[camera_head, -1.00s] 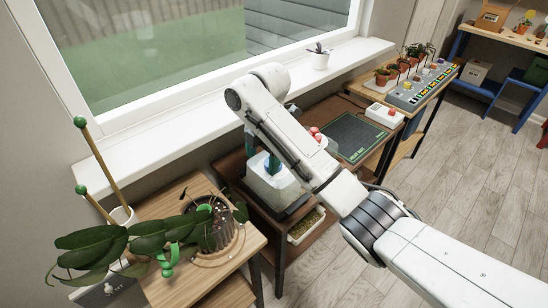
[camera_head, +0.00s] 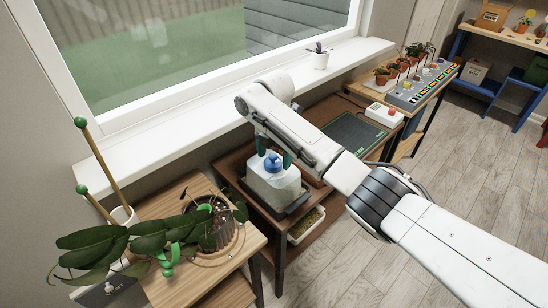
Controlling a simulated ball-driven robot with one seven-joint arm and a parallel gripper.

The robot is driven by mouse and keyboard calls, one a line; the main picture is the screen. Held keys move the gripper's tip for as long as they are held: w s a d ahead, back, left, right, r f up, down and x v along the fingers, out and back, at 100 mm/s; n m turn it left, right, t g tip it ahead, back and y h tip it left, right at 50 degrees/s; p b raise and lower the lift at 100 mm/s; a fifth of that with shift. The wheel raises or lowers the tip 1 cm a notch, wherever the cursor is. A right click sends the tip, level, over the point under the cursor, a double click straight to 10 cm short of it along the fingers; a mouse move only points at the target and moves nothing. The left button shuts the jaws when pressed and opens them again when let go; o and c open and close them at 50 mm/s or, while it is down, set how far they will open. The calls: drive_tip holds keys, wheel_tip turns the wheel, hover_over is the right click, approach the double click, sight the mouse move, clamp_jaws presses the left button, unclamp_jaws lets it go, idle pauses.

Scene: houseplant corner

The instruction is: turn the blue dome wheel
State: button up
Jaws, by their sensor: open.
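The blue dome wheel (camera_head: 272,163) sits on top of a pale, see-through container (camera_head: 274,188) on the dark brown table. My gripper (camera_head: 274,151) points down just above and behind the wheel, with its two dark green fingers apart. One finger shows at the upper left of the wheel and the other at its right. I cannot tell whether either finger touches the wheel. Nothing is held between the fingers. My arm reaches in from the lower right and hides part of the table behind the container.
A plant with broad leaves (camera_head: 135,238) and a round pot (camera_head: 222,236) stand at the left. A dark mat (camera_head: 352,138) and a white box with a red button (camera_head: 385,114) lie to the right. A tray (camera_head: 305,225) is on the shelf below. The window sill runs behind.

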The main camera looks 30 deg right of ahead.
drive_tip(key=shift+f, duration=0.7)
drive_tip(key=shift+c, duration=0.4)
drive_tip(key=c, duration=1)
